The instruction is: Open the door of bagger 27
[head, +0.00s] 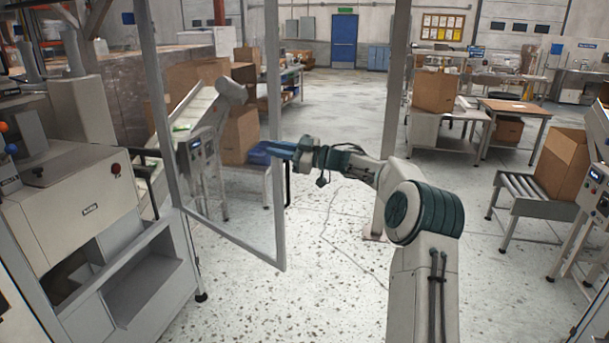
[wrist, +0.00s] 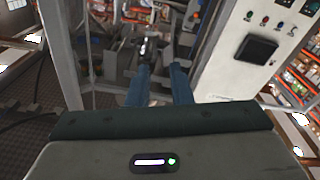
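The door (head: 278,225) is a tall grey-framed panel in the head view. Its free edge stands apart from the grey post (head: 393,110) at right, so the door looks swung partly open. A dark upright handle (head: 287,186) is on that free edge. My gripper (head: 276,150) is at the door's edge by the handle's upper end, its blue fingers pointing left. In the wrist view my gripper's fingers (wrist: 160,82) are apart, with nothing clearly seen between them. Whether they touch the handle cannot be told. No number 27 is readable.
A grey machine (head: 80,200) stands at left, close to the door. An inclined conveyor (head: 190,112) stands behind the door. A roller conveyor (head: 535,205) with a carton (head: 563,165) is at right. Speckled floor is clear between post and roller conveyor.

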